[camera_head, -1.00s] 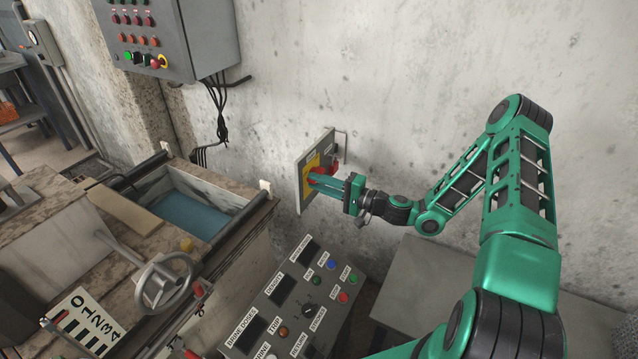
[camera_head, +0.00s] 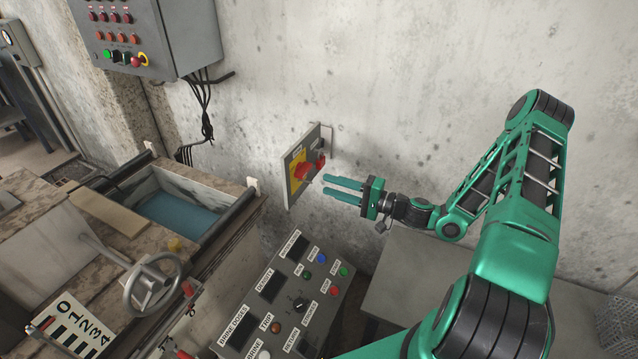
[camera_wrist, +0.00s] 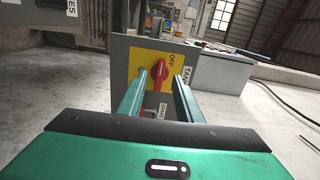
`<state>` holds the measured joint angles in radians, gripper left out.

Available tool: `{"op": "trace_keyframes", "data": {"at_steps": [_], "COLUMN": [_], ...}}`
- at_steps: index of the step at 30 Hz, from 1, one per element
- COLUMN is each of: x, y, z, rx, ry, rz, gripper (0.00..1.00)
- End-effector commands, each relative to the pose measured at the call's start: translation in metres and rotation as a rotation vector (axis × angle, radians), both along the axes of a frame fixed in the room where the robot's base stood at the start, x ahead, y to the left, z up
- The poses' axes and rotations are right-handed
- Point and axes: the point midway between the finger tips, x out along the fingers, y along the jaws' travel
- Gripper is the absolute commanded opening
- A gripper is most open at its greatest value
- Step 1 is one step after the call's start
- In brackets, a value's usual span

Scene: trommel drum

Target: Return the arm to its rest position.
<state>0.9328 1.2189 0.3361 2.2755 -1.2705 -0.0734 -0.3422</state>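My gripper (camera_head: 332,187) is at the end of my green arm, just right of a grey wall-mounted switch box (camera_head: 290,188). Its two fingers are apart with nothing between them. The box has a yellow plate with a red rotary knob (camera_head: 307,170). In the wrist view the red knob (camera_wrist: 158,73) shows beyond the fingertips, beside the word OFF. The fingertips look clear of the knob.
A grey control console (camera_head: 285,300) with buttons and displays stands below my gripper. A grey cabinet (camera_head: 145,40) hangs on the wall at upper left. A handwheel (camera_head: 153,284) and an open tank (camera_head: 180,212) are at left. A grey bench (camera_head: 420,290) lies under my arm.

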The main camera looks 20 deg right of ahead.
Motion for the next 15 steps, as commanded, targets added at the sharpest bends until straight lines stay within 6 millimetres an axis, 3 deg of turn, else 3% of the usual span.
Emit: {"op": "trace_keyframes", "data": {"at_steps": [15], "x": [-0.0095], "y": [-0.0095], "z": [0.0], "rx": [-0.001], "ry": [-0.001], "rz": [0.0], "gripper": [0.32]}}
